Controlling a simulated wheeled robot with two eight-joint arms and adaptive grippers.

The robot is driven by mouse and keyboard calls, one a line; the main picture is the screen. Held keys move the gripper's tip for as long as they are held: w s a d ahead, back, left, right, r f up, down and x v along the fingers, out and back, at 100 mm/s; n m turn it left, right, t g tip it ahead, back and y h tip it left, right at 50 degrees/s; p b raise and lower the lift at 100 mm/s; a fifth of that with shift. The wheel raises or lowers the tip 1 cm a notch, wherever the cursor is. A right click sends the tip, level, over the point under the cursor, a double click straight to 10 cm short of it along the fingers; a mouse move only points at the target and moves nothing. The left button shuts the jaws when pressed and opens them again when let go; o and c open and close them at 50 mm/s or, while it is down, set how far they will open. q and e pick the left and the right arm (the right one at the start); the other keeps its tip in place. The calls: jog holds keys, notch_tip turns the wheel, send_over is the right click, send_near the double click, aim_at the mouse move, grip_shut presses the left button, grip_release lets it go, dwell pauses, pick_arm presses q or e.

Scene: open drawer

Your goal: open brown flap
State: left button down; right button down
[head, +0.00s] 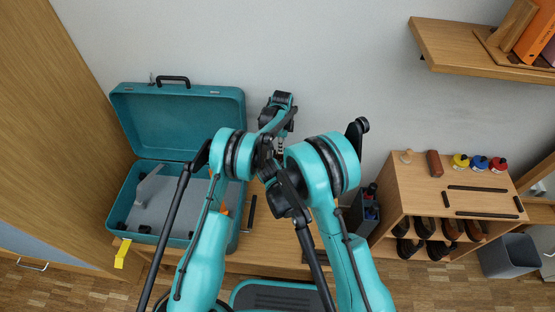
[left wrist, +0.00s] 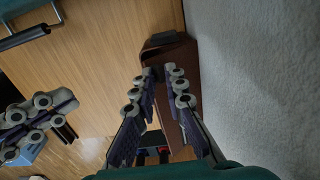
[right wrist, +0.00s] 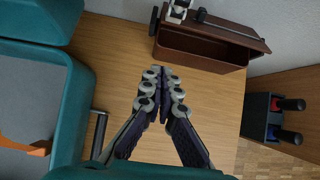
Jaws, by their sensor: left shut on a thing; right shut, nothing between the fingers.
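The brown box (right wrist: 200,48) stands on the wooden top against the wall in the right wrist view. Its brown flap (right wrist: 236,34) lies along the upper side, with a dark bar on it; how far it is raised I cannot tell. My left gripper (left wrist: 163,76) is shut on the flap's edge; its fingers also show at the flap's left end in the right wrist view (right wrist: 178,12). In the head view, my left gripper (head: 281,142) reaches toward the wall, and my arms hide the box. My right gripper (right wrist: 160,73) is shut and empty, apart from the box.
An open teal case (head: 238,220) stands to the left. A dark holder (right wrist: 262,125) with bottles is right of the box. A shoe rack (head: 400,190) and a wall shelf (head: 450,45) are farther right. Bare wooden surface (right wrist: 118,70) lies between case and box.

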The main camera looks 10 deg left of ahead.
pick_arm(q)
jog(key=shift+w+a+f, duration=0.1)
jog(key=shift+w+f, duration=0.1)
jog(key=shift+w, duration=0.1)
pick_arm(e)
jog(key=w+f, duration=0.4)
jog(key=w, duration=0.4)
jog(key=shift+a+f, duration=0.2)
jog(key=shift+f, duration=0.1)
